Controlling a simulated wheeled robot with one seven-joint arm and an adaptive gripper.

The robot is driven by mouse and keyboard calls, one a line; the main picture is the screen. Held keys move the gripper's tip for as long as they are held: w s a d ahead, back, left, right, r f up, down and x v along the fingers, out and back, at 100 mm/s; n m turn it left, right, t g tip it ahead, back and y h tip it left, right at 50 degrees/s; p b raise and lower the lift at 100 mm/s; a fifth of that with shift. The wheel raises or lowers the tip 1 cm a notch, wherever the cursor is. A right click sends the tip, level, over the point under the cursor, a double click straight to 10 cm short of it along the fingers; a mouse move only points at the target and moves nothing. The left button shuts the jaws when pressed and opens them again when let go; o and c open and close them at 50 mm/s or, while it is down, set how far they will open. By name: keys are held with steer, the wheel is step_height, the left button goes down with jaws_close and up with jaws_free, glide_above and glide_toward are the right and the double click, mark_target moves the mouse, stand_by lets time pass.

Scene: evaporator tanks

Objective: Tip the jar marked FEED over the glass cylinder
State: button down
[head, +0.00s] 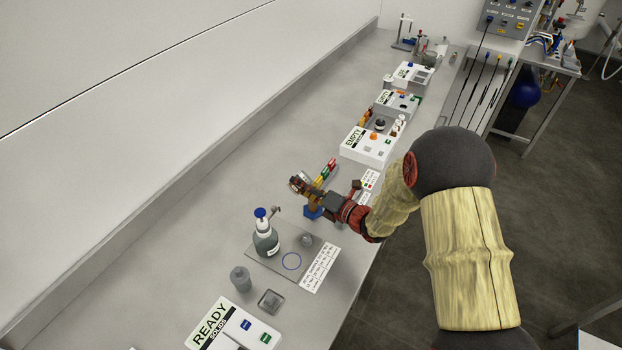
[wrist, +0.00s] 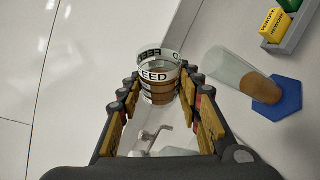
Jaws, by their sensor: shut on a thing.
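The jar marked FEED (wrist: 158,76) is clear, with black lettering on a white band and brown contents in its lower part. My gripper (wrist: 157,92) is shut on it, with a finger on each side. The glass cylinder (wrist: 238,74) stands to the right of the jar in the wrist view, apart from it. It has brown contents at the bottom and a blue six-sided base (wrist: 282,100). In the head view my gripper (head: 300,184) is just above and left of the blue base (head: 312,212); the jar is too small there to judge its tilt.
A dark bottle with a blue cap (head: 265,236) stands on a grey mat (head: 262,264) near the gripper. A grey tray (wrist: 290,40) with yellow and green blocks is beyond the cylinder. A READY box (head: 232,326) and EMPTY box (head: 366,146) stand along the bench.

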steer(key=shift+w+d+r+m+t+y+p, duration=0.1)
steer(key=shift+r+m+y+p, duration=0.2)
steer(key=shift+m+p, duration=0.4)
steer(key=shift+s+d+r+m+t+y+p, duration=0.15)
steer(key=shift+r+m+p, duration=0.1)
steer(key=shift+m+p, duration=0.45)
steer(key=shift+w+r+m+t+y+p, duration=0.15)
steer(key=shift+r+m+y+p, duration=0.15)
steer(key=shift+m+p, duration=0.4)
stand_by(5.9)
